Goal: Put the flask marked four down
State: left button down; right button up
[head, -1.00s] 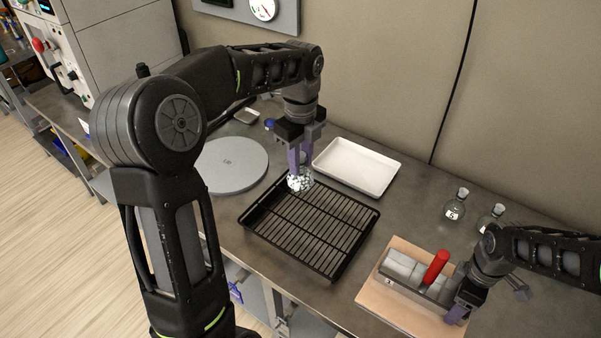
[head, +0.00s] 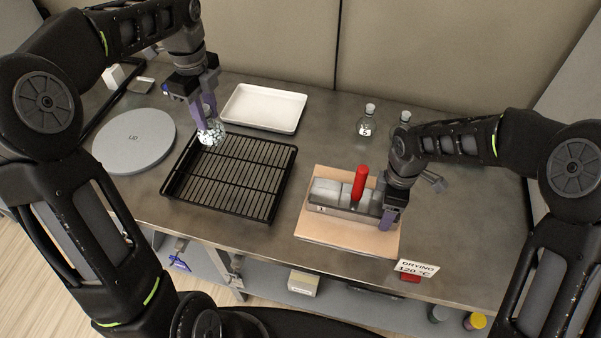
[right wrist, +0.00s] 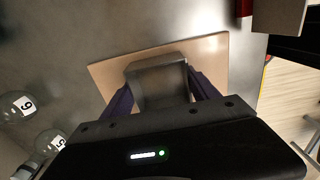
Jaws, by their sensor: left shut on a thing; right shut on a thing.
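My left gripper (head: 207,122) is shut on a glass flask (head: 213,136) with pale, lumpy contents. The flask is at the back left corner of the black wire rack (head: 232,178); I cannot tell whether it touches the rack. No number on it can be read, and the fingers hide its upper part. My right gripper (head: 388,216) is shut on the right end of a grey metal block (head: 332,196) with a red upright handle (head: 359,184). In the right wrist view the block's grey end (right wrist: 157,82) is between the purple fingers.
The block is over a light wooden board (head: 350,240). A white tray (head: 262,122) lies behind the rack, a round grey lid (head: 134,140) to its left. Two stoppered flasks (head: 365,127) (head: 403,122) stand at the back; the left is marked 5. A "DRYING 120 °C" sign (head: 416,268) is at the front edge.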

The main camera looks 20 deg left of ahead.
aim_at(358, 190)
pick_arm(q)
jog(key=s+d+f+m, duration=0.1)
jog(key=d+m, duration=0.7)
jog(key=d, duration=2)
jog(key=shift+f+m, duration=0.4)
jog(key=shift+f, duration=0.4)
notch_tip(358, 190, down, 6)
jog(key=shift+f, duration=0.15)
jog(key=shift+f, duration=1.85)
jog(key=shift+f, duration=0.15)
